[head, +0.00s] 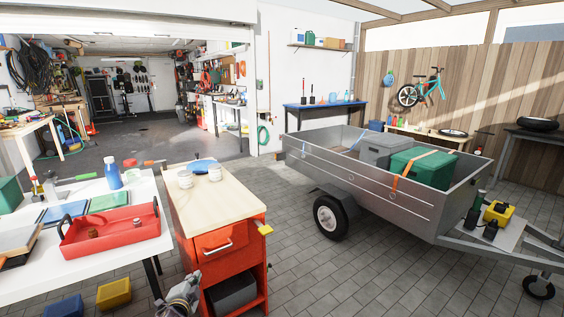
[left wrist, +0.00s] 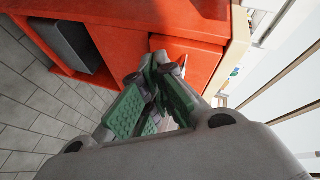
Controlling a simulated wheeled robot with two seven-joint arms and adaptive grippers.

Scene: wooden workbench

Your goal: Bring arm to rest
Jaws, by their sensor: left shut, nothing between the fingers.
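My left gripper (head: 183,294) shows at the bottom of the head view, in front of the left side of the red cabinet (head: 232,268). In the left wrist view its green-padded fingers (left wrist: 165,85) are closed together with nothing between them. The red cabinet also fills the upper part of the left wrist view (left wrist: 115,40), beyond the fingers. My right gripper is in neither view.
A white table (head: 105,258) with a red tray (head: 110,234) stands at left. A metal trailer (head: 350,190) stands at right. Open paving (head: 330,275) lies between cabinet and trailer.

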